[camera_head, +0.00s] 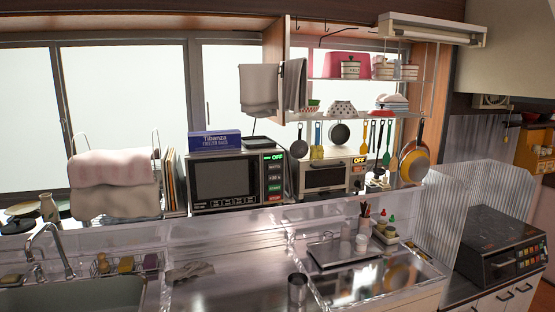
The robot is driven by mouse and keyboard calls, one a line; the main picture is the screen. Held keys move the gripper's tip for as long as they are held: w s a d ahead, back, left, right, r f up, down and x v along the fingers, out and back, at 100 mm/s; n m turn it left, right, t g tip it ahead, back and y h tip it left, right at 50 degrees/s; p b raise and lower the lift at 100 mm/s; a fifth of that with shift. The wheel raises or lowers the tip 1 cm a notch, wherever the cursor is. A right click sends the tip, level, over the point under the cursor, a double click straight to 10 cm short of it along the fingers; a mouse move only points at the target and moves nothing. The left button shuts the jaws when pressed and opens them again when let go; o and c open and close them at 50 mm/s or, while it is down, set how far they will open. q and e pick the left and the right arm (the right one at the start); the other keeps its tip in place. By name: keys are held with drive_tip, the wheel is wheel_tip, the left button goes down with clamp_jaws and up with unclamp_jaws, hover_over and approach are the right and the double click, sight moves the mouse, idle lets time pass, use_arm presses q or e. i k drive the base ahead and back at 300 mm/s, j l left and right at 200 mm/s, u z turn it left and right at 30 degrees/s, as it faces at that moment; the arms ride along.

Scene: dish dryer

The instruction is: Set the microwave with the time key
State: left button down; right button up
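The microwave (222,178) stands on the ledge below the window, left of the middle in the head view. Its door is shut. The control panel (273,178) is at its right side, with a lit green "OFF" display (273,156) on top and several small keys below. The key labels are too small to read, so I cannot tell which is the time key. Neither of my grippers is in view.
A blue box (215,139) lies on the microwave. A toaster oven (328,176) with an orange "OFF" label stands just right of it. The metal counter (225,262) in front is mostly clear, with a metal cup (297,287) and a tray (343,251).

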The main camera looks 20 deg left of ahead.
sight(271, 177)
drive_tip(key=i+l, duration=0.1)
drive_tip(key=i, duration=0.4)
drive_tip(key=i+l+u, duration=0.1)
drive_tip(key=i, duration=0.45)
drive_tip(key=i+l, duration=0.15)
drive_tip(key=i, duration=0.35)
drive_tip(key=i+l+u, duration=0.1)
drive_tip(key=i, duration=0.4)
